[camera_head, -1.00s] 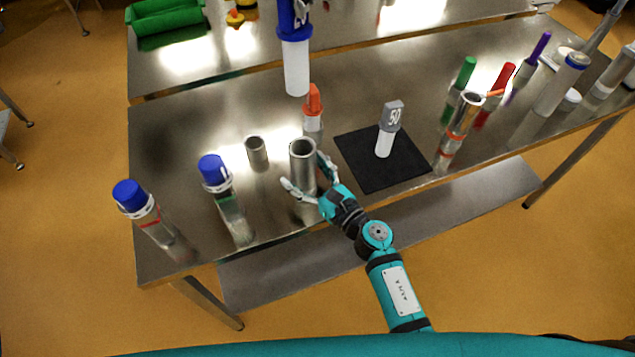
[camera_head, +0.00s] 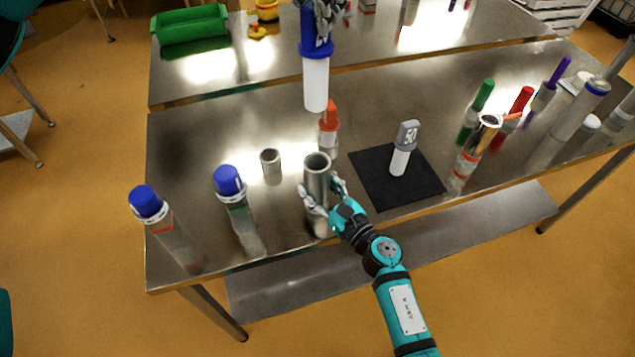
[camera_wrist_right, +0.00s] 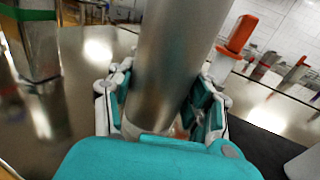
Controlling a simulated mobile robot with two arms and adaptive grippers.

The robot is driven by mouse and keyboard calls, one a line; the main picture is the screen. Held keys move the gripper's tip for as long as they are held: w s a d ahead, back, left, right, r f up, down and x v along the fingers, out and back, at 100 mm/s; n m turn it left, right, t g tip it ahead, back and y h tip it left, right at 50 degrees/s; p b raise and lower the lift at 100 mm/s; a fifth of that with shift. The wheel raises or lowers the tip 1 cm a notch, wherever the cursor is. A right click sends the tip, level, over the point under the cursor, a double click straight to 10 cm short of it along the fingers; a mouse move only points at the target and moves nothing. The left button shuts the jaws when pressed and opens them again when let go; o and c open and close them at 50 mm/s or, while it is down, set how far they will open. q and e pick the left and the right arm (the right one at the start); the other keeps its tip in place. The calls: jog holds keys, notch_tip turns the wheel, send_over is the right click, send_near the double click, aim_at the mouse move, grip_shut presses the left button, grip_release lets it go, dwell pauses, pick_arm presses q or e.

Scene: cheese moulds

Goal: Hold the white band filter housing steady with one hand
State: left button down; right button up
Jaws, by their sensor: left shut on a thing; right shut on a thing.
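The filter housing (camera_head: 317,172) is an open-topped steel tube. It stands upright near the front edge of the metal table. In the right wrist view the steel housing (camera_wrist_right: 180,60) fills the middle, with a pale band low on it. My right gripper (camera_head: 322,198) is shut around its side; its fingers (camera_wrist_right: 165,110) flank it in the wrist view. My left gripper (camera_head: 322,14) is at the top of the head view, partly cut off, shut on a blue-collared white cylinder (camera_head: 316,82) that hangs upright.
A small steel cup (camera_head: 271,166) and two blue-capped bottles (camera_head: 229,182) (camera_head: 147,203) stand left. An orange-capped bottle (camera_head: 330,128) stands behind the housing. A black mat (camera_head: 412,192) with a grey-topped piece (camera_head: 403,148) lies right. An orange-banded tube (camera_head: 477,148) stands beyond.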

aim_at(317, 89)
pick_arm(q)
notch_tip(317, 89, down, 8)
jog(key=shift+r, duration=0.2)
jog(key=shift+f, duration=0.1)
jog(key=shift+f, duration=2.8)
notch_tip(317, 89, down, 11)
dwell(3.6)
jog(key=c, duration=1)
grip_release()
jog(key=shift+c, duration=0.2)
